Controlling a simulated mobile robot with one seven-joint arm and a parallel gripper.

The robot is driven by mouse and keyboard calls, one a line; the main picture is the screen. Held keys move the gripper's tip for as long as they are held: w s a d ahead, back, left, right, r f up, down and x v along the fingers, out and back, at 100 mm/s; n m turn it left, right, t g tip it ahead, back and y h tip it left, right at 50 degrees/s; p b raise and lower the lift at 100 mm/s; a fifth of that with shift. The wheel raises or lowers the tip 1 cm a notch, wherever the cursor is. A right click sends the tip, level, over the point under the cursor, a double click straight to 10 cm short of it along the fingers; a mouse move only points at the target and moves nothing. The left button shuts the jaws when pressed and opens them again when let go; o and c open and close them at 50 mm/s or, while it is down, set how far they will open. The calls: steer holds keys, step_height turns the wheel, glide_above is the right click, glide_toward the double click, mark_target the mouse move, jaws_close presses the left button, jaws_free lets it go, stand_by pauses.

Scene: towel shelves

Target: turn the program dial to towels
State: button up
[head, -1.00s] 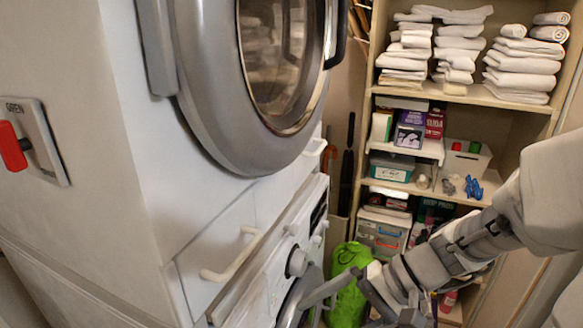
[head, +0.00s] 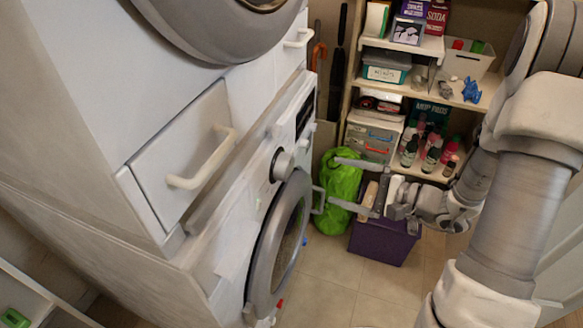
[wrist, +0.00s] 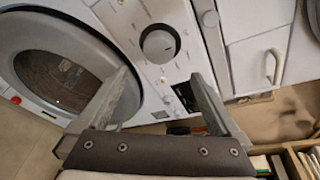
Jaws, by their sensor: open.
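The program dial (head: 284,165) is a round, pale knob on the front panel of the lower white washer (head: 232,235). In the wrist view the dial (wrist: 159,45) is grey-white with a dark rim, and its markings are too small to read. My gripper (head: 326,178) is open and empty, to the right of the dial in the head view and apart from it. In the wrist view my gripper (wrist: 160,77) has its two fingers spread, with the dial beyond and roughly between their tips.
The washer's round door (head: 279,243) bulges below the dial. A drawer handle (head: 202,160) sticks out at left. A green bag (head: 340,180) and a purple bin (head: 383,240) stand behind my gripper. Stocked shelves (head: 450,65) fill the back; tiled floor is clear in front.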

mark_target(289, 168)
steer(key=x, duration=1.4)
steer(key=shift+w+f, duration=0.1)
steer(key=c, duration=1.1)
